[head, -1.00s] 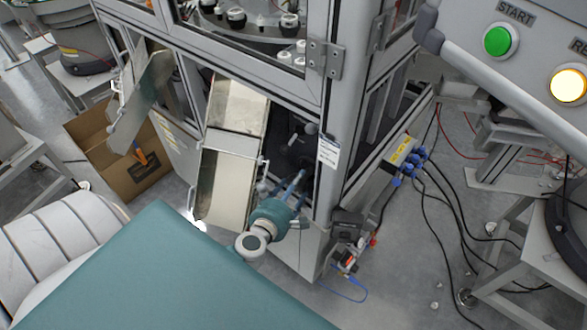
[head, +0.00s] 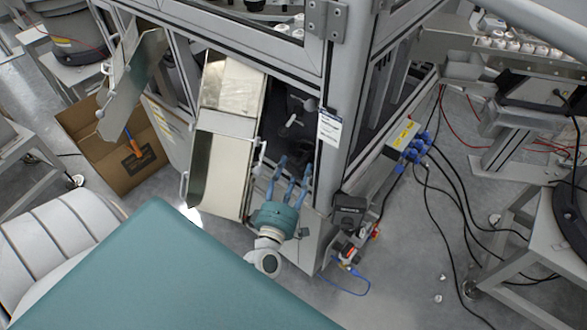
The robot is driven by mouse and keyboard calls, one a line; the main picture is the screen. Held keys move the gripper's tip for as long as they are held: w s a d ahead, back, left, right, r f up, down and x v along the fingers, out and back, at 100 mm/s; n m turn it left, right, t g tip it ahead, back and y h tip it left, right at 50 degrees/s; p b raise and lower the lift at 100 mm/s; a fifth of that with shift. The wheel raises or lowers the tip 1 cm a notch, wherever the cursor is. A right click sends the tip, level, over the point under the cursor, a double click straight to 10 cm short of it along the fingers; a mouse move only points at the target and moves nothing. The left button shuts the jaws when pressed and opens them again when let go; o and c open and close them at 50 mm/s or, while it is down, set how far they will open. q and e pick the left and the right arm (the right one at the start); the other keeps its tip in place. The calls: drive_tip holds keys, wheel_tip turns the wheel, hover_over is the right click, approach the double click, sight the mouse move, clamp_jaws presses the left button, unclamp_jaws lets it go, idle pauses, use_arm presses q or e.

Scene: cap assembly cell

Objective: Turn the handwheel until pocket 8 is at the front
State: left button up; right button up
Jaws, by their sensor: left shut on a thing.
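The handwheel (head: 296,142) is a dark shape in the shadowed opening of the machine cabinet, and its outline is hard to make out. My left gripper (head: 288,168), with a teal body and blue fingers, is at the lower part of this opening with its fingers pointing up and inward. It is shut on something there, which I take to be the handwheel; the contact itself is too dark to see. The pocket numbers cannot be read; only a strip of the machine's inside shows behind the window at the top. My right gripper is not in view.
An open metal door panel (head: 225,170) hangs just left of the opening. A cabinet post with a white tag (head: 329,128) stands to the right. Blue connectors and black cables (head: 418,148) lie further right. A cardboard box (head: 118,165) stands at the left.

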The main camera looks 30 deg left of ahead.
use_arm(q)
drive_tip(key=m+b, duration=0.1)
drive_tip(key=m, duration=0.1)
drive_tip(key=f+m+t+b, duration=0.1)
drive_tip(key=shift+d+f+m, duration=0.2)
drive_tip(key=shift+m, duration=0.2)
drive_tip(key=shift+a+m+t+h+b, duration=0.1)
drive_tip(key=shift+m+t+h+b, duration=0.55)
drive_tip(key=shift+m+b, duration=0.75)
drive_tip(key=shift+m+t, duration=0.25)
drive_tip(key=shift+m, duration=0.35)
drive_tip(key=shift+s, duration=0.1)
drive_tip(key=o, duration=1.1)
drive_tip(key=shift+a+r, duration=0.1)
drive_tip(key=shift+r, duration=0.05)
drive_tip(key=shift+p, duration=0.3)
drive_tip(key=shift+r, duration=0.1)
drive_tip(key=shift+v, duration=4)
